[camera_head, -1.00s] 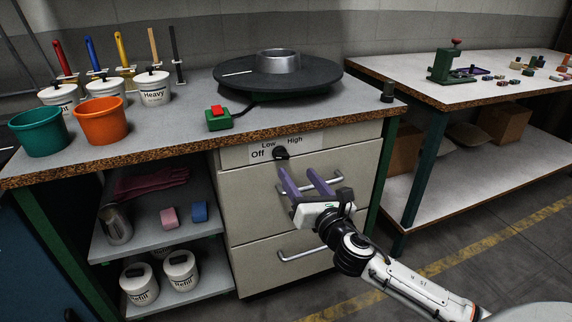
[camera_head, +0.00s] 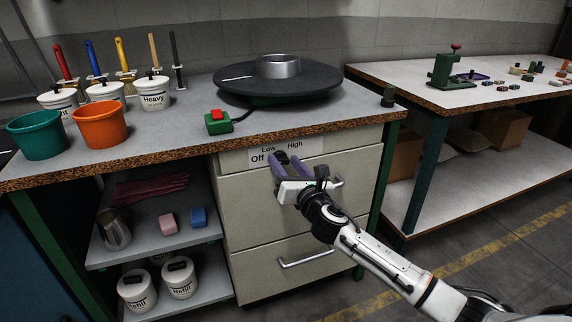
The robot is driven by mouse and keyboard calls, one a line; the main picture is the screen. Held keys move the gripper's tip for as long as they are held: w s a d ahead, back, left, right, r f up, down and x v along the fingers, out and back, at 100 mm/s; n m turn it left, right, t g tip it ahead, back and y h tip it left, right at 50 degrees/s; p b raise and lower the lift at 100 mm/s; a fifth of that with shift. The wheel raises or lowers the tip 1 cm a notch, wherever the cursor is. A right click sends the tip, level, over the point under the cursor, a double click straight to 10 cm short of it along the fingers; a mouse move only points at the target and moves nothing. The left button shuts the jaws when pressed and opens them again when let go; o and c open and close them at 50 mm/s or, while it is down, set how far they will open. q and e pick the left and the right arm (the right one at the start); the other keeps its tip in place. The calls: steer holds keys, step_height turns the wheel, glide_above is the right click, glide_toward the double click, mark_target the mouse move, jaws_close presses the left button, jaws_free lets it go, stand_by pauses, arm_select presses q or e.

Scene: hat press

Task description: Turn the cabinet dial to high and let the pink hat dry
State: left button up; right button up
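The cabinet dial (camera_head: 281,158) is a small black knob on the pale label of the cabinet, marked Off, Low and High. My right gripper (camera_head: 287,160) has its two purple fingers up at the dial, one on each side of it. The fingers look spread, and I cannot tell whether they touch the knob. They partly hide the dial, so its setting is unclear. I do not see a pink hat. A round dark plate with a metal ring (camera_head: 279,66) stands on the bench with nothing on it. My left gripper is not in view.
Two drawers with bar handles (camera_head: 306,259) lie below the dial. A red-button box (camera_head: 218,122) sits near the bench edge. Buckets (camera_head: 100,125) and labelled tubs (camera_head: 152,92) stand at left. The floor at right is clear.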

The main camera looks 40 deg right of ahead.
steer(key=c, duration=0.7)
